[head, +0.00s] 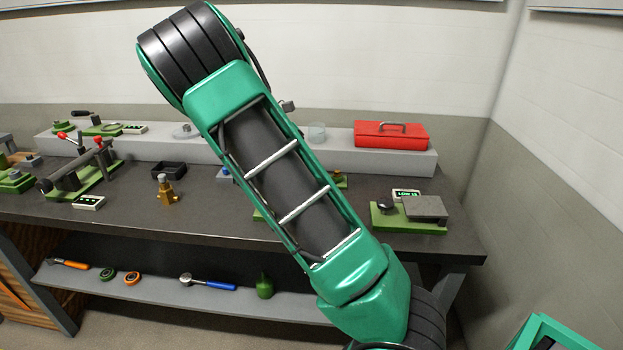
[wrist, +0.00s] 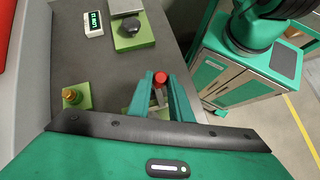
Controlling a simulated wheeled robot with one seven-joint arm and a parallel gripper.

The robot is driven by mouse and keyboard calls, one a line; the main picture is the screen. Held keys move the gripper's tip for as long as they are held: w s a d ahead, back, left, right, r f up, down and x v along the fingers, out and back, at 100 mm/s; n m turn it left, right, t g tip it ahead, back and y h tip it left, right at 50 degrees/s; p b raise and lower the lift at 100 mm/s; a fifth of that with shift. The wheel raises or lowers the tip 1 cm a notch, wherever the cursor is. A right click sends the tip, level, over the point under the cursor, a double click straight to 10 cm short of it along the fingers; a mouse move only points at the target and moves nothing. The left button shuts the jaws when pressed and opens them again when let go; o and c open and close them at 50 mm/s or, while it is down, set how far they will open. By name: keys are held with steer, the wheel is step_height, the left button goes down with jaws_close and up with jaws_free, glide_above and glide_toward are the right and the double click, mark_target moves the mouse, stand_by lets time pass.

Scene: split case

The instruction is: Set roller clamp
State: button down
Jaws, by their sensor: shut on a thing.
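A red ball knob (wrist: 161,77) sits between the tips of my gripper (wrist: 162,86) in the wrist view. The gripper is shut on this knob. A grey lever or bar (wrist: 158,99) shows below the knob between the green fingers. Part of a green base (wrist: 128,110) shows beside the left finger; most of it is hidden by the gripper. Any roller on this fixture cannot be made out. In the head view my arm covers the gripper and most of this fixture; a green base edge (head: 258,214) shows left of the arm.
A green fixture with a black knob (head: 386,205) and grey plate (head: 426,208) stands at the bench's right, beside a small display (head: 406,194). A brass part (wrist: 72,96) on a green base is left of my gripper. A red toolbox (head: 391,136) sits on the back ledge.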

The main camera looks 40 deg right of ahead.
steer(key=shift+w, duration=0.1)
stand_by(0.4)
steer(key=c, duration=1.7)
jaws_free()
steer(key=shift+f, duration=0.1)
steer(key=shift+o, duration=0.4)
steer(key=v, duration=1.1)
steer(key=shift+w+f, duration=0.15)
